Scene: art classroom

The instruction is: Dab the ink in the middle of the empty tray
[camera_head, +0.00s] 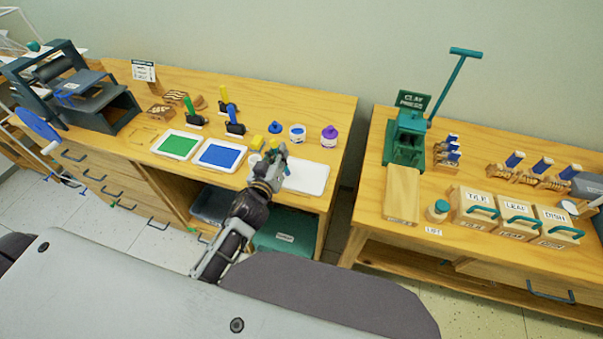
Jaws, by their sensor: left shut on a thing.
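The empty white tray (310,178) lies on the left wooden table, right of a tray of green ink (178,145) and a tray of blue ink (220,156). My left gripper (274,162) is over the left end of the white tray. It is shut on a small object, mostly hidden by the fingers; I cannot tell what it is. Behind the gripper stand a blue-topped pot (275,128), a white jar (297,133) and a purple-lidded jar (329,137). No ink shows on the visible part of the white tray. My right gripper is not in view.
A dark press (75,85) is far left. The right table holds a green clay press (406,138) and labelled boxes (475,208).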

